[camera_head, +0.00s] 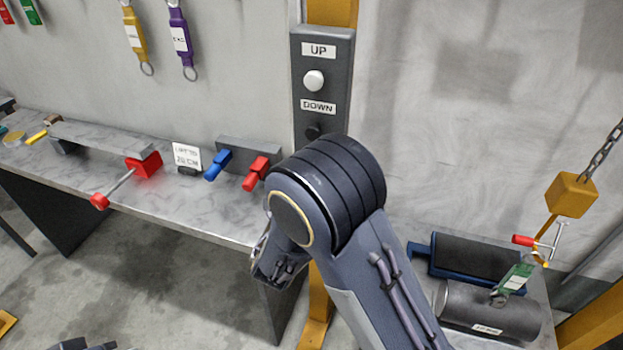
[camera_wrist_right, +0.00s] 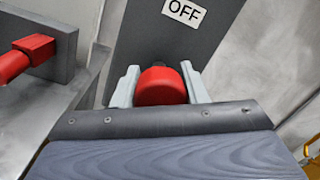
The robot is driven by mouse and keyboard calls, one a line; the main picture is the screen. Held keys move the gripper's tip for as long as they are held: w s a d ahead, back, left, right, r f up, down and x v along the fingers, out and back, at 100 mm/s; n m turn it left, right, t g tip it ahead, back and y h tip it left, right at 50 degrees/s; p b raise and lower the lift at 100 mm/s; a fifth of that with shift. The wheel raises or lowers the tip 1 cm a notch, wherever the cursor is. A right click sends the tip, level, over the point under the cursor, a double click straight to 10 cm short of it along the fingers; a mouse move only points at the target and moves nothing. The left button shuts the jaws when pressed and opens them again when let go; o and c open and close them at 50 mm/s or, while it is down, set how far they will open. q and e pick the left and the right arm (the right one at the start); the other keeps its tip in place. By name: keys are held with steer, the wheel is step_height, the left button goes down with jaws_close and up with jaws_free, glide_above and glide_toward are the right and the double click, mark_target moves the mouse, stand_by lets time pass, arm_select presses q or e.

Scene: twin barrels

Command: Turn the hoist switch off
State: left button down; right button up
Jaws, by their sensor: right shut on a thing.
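The red switch handle (camera_wrist_right: 162,88) stands between the two pale fingers of my right gripper (camera_wrist_right: 159,70) in the right wrist view. The fingers are shut on it from both sides. A dark panel (camera_wrist_right: 150,45) with a white OFF label (camera_wrist_right: 184,12) is behind and above it. In the head view the dark control box (camera_head: 322,80) carries UP and DOWN labels, a white button (camera_head: 313,80) and a black button; my right arm covers the area below. Dark parts, possibly of my left gripper (camera_head: 85,345), are cut off at the bottom left edge.
A bench (camera_head: 150,205) on the left holds a red-handled lever (camera_head: 125,185), a blue clamp handle (camera_head: 218,164) and a red one (camera_head: 256,173). A yellow hook block (camera_head: 571,195) hangs on a chain at right, above a grey cylinder (camera_head: 490,310) with a green tag.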

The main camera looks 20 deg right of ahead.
steer(key=shift+n+p, duration=1.45)
steer(key=shift+n, duration=0.35)
steer(key=o, duration=1)
steer(key=shift+c, duration=0.2)
steer(key=shift+s+a, duration=0.35)
steer(key=shift+s, duration=0.05)
steer(key=b+v, duration=0.1)
steer(key=v, duration=0.5)
steer(key=shift+s+b, duration=0.3)
steer(key=shift+s, duration=0.1)
steer(key=shift+a, duration=0.1)
steer(key=shift+f, duration=0.1)
